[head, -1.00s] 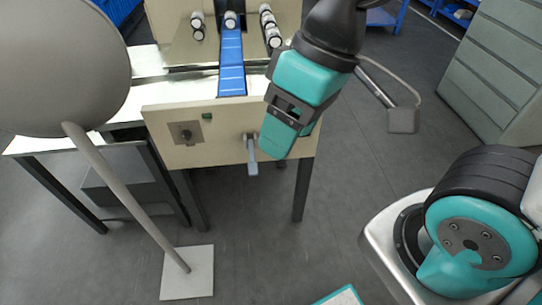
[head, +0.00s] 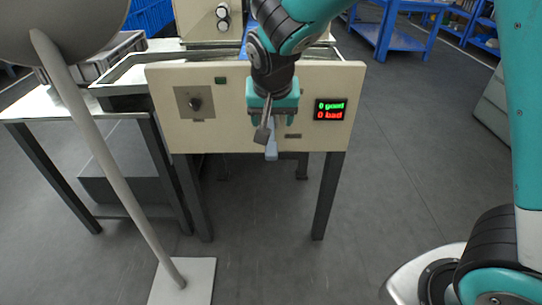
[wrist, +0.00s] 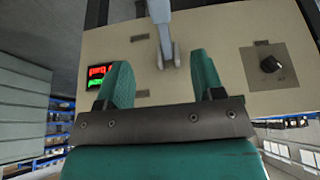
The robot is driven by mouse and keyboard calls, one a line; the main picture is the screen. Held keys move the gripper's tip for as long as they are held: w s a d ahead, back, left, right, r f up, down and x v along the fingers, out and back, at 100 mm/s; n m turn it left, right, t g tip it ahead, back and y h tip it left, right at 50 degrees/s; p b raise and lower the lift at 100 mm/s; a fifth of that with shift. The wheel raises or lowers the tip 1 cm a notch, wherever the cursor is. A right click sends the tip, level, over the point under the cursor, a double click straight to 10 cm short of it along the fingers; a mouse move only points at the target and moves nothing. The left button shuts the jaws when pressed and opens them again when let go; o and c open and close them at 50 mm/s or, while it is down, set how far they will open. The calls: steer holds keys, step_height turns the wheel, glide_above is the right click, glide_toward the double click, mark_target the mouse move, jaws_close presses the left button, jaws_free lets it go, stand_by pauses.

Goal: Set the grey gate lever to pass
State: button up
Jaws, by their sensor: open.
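The grey gate lever (head: 271,152) hangs down from the cream front panel (head: 225,135), nearly vertical. Its upper part is hidden behind my gripper (head: 271,122) in the head view. My gripper is open and faces the panel at the lever's pivot. In the wrist view, which is upside down, the lever (wrist: 160,18) runs from its pivot to the top edge. Its pivot end shows between the two teal fingers of my gripper (wrist: 161,66), apart from both. Small dark labels flank the lever, too small to read.
A black knob (head: 195,104) sits left on the panel and a display (head: 330,110) reading "0 good, 0 bad" sits right. A grey pole on a white base (head: 185,283) stands at the front left.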

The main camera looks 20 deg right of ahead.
mark_target(271, 147)
steer(key=b+x, duration=0.3)
steer(key=x, duration=1.2)
steer(key=shift+f, duration=0.2)
jaws_close()
steer(key=shift+r, duration=0.1)
